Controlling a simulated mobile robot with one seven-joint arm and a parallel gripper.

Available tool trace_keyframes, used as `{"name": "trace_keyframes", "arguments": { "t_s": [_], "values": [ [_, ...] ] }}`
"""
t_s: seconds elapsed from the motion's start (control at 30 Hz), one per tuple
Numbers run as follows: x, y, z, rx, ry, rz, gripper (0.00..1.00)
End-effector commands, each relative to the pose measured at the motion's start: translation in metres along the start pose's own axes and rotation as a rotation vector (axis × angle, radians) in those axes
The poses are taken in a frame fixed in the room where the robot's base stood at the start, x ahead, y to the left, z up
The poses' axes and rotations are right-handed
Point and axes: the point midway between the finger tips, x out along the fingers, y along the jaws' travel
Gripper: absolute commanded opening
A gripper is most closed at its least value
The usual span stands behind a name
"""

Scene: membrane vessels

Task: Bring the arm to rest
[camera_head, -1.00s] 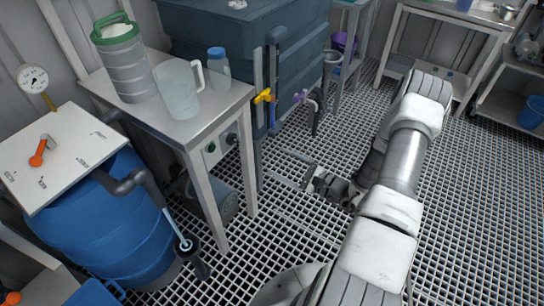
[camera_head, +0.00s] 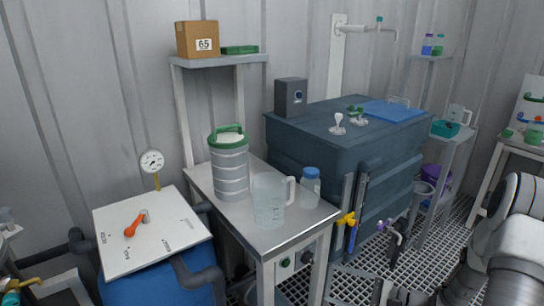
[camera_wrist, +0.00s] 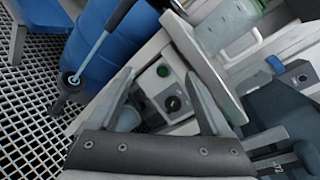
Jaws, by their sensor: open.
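My gripper (camera_wrist: 159,74) is open in the wrist view, its two grey fingers apart with nothing between them. Beyond the fingers is a control box with a black knob (camera_wrist: 173,103) under the steel table. In the head view my arm shows at the lower right. The gripper is low at the bottom edge there, partly cut off, in front of the steel table and the dark tank.
The steel table (camera_head: 287,238) bears a green-lidded canister (camera_head: 229,170), a clear jug (camera_head: 269,203) and a blue-capped bottle (camera_head: 310,188). A blue barrel (camera_head: 160,286) stands left, the dark tank (camera_head: 315,160) behind. Grated floor (camera_head: 455,228) is open at right.

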Motion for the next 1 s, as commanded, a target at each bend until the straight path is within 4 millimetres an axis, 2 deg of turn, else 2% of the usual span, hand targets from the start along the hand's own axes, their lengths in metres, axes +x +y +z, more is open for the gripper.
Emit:
{"name": "trace_keyframes", "arguments": {
  "t_s": [0.03, 0.1, 0.4, 0.7, 1.0],
  "values": [
    [0.005, -0.003, 0.018, -0.044, -0.012, 0.068, 0.82],
    [0.009, -0.003, 0.040, -0.096, -0.025, 0.162, 0.82],
    [0.010, 0.008, 0.120, -0.340, -0.023, 0.543, 0.82],
    [-0.011, 0.018, 0.181, -0.629, 0.065, 0.861, 0.82],
    [-0.043, 0.016, 0.226, -0.958, 0.222, 1.085, 0.82]
  ]
}}
